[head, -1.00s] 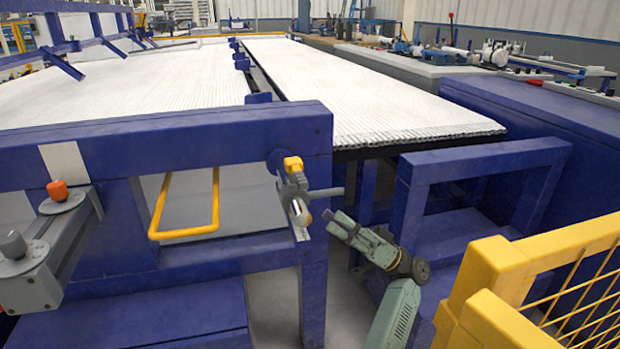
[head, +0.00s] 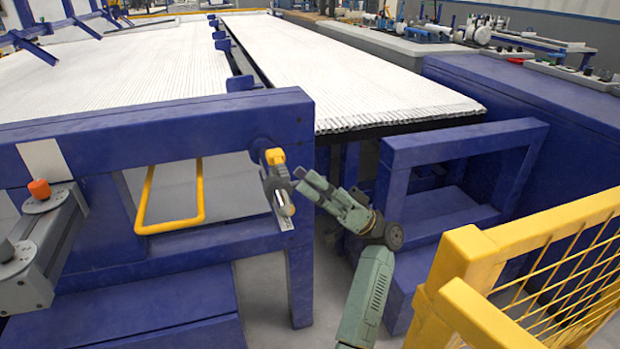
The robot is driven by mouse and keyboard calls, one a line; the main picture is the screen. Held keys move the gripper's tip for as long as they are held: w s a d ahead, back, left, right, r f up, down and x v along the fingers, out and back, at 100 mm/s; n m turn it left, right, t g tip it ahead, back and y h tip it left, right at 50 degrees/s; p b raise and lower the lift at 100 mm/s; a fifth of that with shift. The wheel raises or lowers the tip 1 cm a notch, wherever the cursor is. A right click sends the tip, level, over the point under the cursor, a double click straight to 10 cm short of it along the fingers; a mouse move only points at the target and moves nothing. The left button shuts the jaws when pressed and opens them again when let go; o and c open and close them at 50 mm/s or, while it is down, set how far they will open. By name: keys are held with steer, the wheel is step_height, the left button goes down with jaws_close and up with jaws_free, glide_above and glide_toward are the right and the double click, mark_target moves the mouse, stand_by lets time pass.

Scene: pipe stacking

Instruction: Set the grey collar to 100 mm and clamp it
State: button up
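A grey collar (head: 274,187) sits on a short fitting on the near blue post, with a yellow knob or lever (head: 274,157) at its top. A pale scale plate (head: 284,222) hangs below it, its marks too small to read. A rounded metal end shows in front of the plate. My gripper (head: 299,180) is grey-green and comes from the lower right. Its two fingertips look apart, with nothing seen between them. They are just right of the collar; I cannot tell whether they touch it.
A yellow mesh fence (head: 540,270) stands at the lower right, near my arm. A yellow loop handle (head: 170,227) is left of the post. A grey bracket with an orange knob (head: 39,189) is at the far left. White pipes (head: 350,75) lie in the racks behind.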

jaws_close()
stand_by(0.4)
stand_by(0.5)
